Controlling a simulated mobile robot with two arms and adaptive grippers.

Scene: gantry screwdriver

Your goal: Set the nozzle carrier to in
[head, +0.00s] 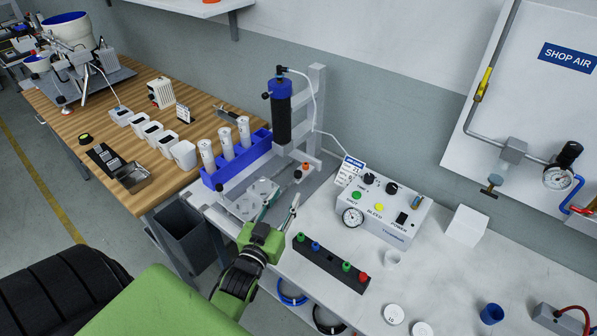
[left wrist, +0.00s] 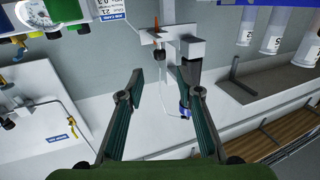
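The nozzle carrier (head: 301,172) is a small grey bracket with an orange-tipped nozzle, low on the grey gantry post (head: 316,105). It also shows in the left wrist view as a pale arm (left wrist: 160,38) with an orange tip, beyond my fingers. A black cylinder with a blue cap (head: 281,108) hangs on the gantry above it. My left gripper (head: 281,208) is open and empty, in front of and below the carrier, apart from it. In the left wrist view its two fingers (left wrist: 160,78) are spread wide. My right gripper is not in view.
A tray with round wells (head: 247,208) lies left of my gripper, and a blue rack (head: 237,162) holds white cartridges behind it. A white control box (head: 383,210) stands to the right. A black strip with colored knobs (head: 330,264) lies at the bench front.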

